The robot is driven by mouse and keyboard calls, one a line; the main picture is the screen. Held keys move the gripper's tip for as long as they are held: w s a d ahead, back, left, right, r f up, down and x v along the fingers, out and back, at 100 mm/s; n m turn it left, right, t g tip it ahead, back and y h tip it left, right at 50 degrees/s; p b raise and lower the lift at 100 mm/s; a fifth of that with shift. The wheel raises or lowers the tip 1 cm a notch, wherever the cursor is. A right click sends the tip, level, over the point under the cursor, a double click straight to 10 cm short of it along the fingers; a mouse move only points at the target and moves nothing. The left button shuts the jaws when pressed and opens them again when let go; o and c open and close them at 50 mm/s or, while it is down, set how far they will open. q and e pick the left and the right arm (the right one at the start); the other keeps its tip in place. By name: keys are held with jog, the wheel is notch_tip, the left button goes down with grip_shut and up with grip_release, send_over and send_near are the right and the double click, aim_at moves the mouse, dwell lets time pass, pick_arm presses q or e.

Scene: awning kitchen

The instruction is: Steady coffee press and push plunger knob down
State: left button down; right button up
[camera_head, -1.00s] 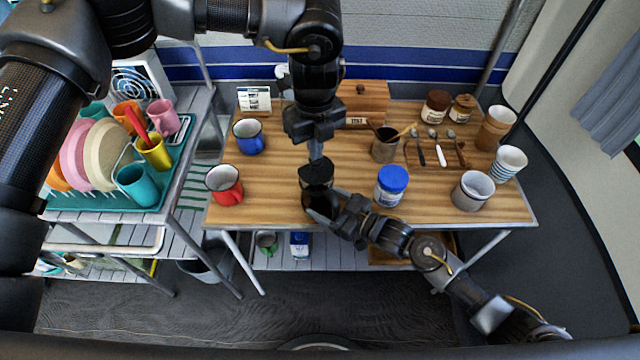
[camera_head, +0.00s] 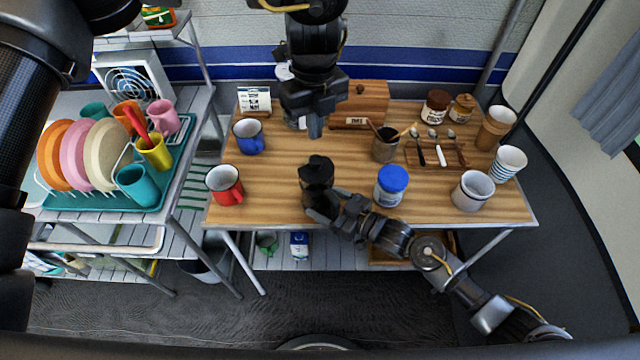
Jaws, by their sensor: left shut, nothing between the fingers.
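The coffee press (camera_head: 316,172) is a dark, black-lidded vessel standing upright near the front of the wooden table, left of centre. Its plunger knob (camera_head: 317,159) sits low, close against the lid. My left gripper (camera_head: 315,130) is shut and empty, pointing down above and behind the press, apart from the knob. My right gripper (camera_head: 328,205) comes in from the lower right, low at the press body. Its fingers lie on either side of the body and appear closed on it. The lower part of the press is partly hidden by these fingers.
A red mug (camera_head: 225,185) and a blue mug (camera_head: 249,136) stand left of the press. A blue-lidded jar (camera_head: 391,186) and a utensil pot (camera_head: 385,146) stand to the right. A wooden box (camera_head: 361,103) is behind. Bare wood lies between the red mug and the press.

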pick_arm(q)
jog(key=shift+r, duration=0.15)
pick_arm(e)
jog(key=o, duration=0.9)
jog(key=shift+c, duration=0.2)
pick_arm(q)
notch_tip(320, 180, up, 12)
pick_arm(e)
jog(key=shift+s+d, duration=0.3)
jog(key=shift+d, duration=0.15)
jog(key=b+v, duration=0.1)
jog(key=v, duration=0.7)
jog(key=shift+s+d, duration=0.25)
jog(key=shift+d, duration=0.05)
pick_arm(q)
jog(key=shift+f, duration=0.9)
pick_arm(e)
jog(key=shift+s+d+r, duration=0.15)
jog(key=shift+s+d, duration=0.15)
jog(key=shift+d, duration=0.1)
